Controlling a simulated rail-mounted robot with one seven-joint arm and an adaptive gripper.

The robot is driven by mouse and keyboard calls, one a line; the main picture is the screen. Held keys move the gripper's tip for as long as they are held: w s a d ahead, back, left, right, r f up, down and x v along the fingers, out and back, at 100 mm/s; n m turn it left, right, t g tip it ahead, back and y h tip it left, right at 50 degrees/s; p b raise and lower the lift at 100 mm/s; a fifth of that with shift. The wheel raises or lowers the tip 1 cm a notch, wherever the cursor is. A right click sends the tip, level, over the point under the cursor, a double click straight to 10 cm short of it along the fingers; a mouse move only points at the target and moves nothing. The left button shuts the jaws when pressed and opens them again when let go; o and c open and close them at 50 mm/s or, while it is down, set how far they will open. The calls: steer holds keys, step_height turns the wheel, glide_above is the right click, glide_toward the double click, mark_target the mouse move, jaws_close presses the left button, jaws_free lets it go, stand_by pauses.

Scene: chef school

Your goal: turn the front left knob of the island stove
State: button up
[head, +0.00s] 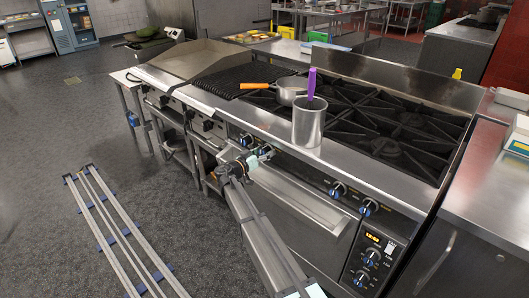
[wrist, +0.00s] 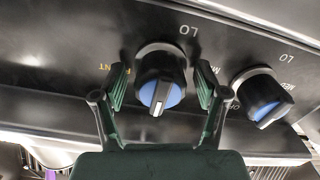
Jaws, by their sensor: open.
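The island stove (head: 300,170) runs across the head view, with black burner grates on top and knobs along its front panel. In the wrist view, a black knob with a blue face (wrist: 162,78) sits between the fingers of my gripper (wrist: 161,88). "FRONT" is printed left of this knob and "LO" above it. Its light pointer mark points down in that view. My gripper is open, one finger on each side; contact is unclear. In the head view my gripper (head: 246,163) is at the left part of the stove's panel and partly hides the knobs there.
A second blue-faced knob (wrist: 262,97) is close to my right finger in the wrist view. An oven door handle (head: 305,200) runs below the panel. A steel pot (head: 309,122) with a purple-handled utensil and an orange-handled pan (head: 290,92) stand on the stove.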

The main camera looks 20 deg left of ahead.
steer(key=c, duration=1.2)
steer(key=shift+o, duration=0.2)
